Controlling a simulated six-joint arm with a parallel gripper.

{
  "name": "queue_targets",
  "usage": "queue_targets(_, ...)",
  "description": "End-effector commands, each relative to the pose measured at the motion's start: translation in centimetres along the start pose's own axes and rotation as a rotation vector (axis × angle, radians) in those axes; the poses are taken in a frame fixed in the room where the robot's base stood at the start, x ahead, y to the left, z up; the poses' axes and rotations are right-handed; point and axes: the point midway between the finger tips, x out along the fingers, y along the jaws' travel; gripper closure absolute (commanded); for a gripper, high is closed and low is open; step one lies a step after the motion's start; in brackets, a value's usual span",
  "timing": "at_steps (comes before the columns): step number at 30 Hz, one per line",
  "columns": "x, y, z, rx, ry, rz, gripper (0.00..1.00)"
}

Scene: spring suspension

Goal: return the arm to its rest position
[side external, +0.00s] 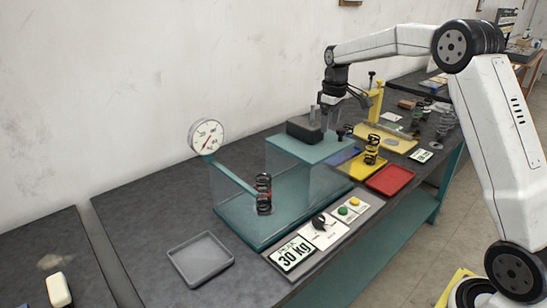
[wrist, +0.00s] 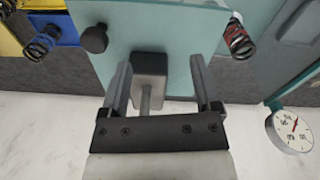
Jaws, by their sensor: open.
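My gripper (side external: 322,116) is over the raised teal platform (side external: 335,146) of the test stand, at the dark block there (side external: 300,132). In the wrist view my gripper (wrist: 160,66) is open, with its two fingers apart. The grey block (wrist: 150,64) and its thin stem (wrist: 146,100) show between the fingers, with gaps at both sides. I cannot tell how far the fingertips reach down beside the block. My arm is bent, stretched from the right over the bench.
A dial gauge (side external: 207,136) and a black-red spring (side external: 264,193) are left of the platform. A yellow tray with a spring (side external: 371,150), a red tray (side external: 390,180), a yellow post (side external: 376,104) and several springs stand right. A grey tray (side external: 200,259) lies front left.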

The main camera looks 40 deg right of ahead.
Motion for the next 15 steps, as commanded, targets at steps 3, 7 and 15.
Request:
queue_targets(3, 0.8, -2.7, 0.7, 0.015, 0.014, 0.005, 0.19)
queue_targets(7, 1.7, -5.4, 1.7, 0.035, 0.032, 0.011, 0.19)
queue_targets(15, 3.8, -10.9, 4.8, 0.078, 0.070, 0.017, 0.19)
